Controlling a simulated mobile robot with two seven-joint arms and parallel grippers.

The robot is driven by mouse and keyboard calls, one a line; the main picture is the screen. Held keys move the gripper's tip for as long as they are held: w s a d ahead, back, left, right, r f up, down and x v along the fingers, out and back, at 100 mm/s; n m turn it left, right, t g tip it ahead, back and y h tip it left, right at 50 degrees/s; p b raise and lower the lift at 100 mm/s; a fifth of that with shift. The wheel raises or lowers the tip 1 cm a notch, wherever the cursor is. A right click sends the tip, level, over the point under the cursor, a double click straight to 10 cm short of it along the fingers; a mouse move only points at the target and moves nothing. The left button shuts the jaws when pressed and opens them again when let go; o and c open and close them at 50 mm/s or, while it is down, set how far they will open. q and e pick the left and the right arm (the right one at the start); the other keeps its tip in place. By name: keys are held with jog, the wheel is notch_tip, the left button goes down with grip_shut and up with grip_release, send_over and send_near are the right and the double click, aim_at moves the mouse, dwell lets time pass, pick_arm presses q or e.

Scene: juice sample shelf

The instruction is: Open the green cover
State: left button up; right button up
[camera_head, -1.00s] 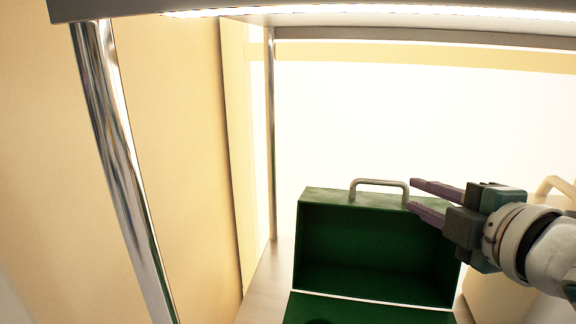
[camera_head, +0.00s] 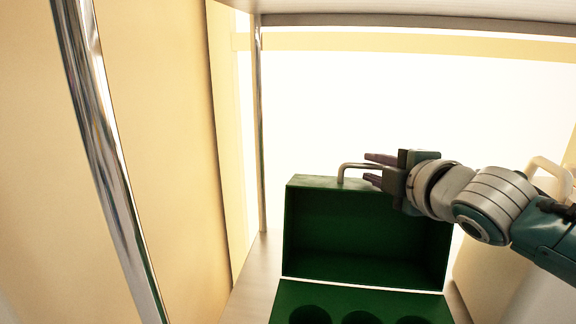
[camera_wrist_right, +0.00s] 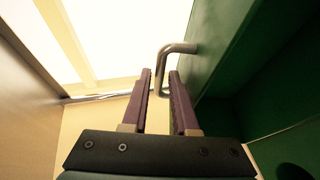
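The green cover (camera_head: 365,235) stands raised, about upright, at the back of the green case, its hollow inside facing me. The case's lower part (camera_head: 290,305) shows at the bottom edge with several round holes. A metal handle (camera_head: 342,170) is on the cover's top edge. My right gripper (camera_head: 367,167) is open at the handle, its purple fingers hiding the handle's right part. In the right wrist view, the handle (camera_wrist_right: 176,48) runs between the spread fingers (camera_wrist_right: 163,95); I cannot tell whether they touch it. My left gripper is not in view.
The case stands on a pale shelf (camera_head: 250,290). A metal post (camera_head: 105,150) stands at the left and a shelf board (camera_head: 420,18) spans above. A pale container with a handle (camera_head: 545,170) is at the right, partly behind my right arm.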

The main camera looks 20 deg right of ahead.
jog(key=shift+c, duration=0.2)
grip_shut()
dwell(1.0)
jog(key=shift+s+a, duration=0.1)
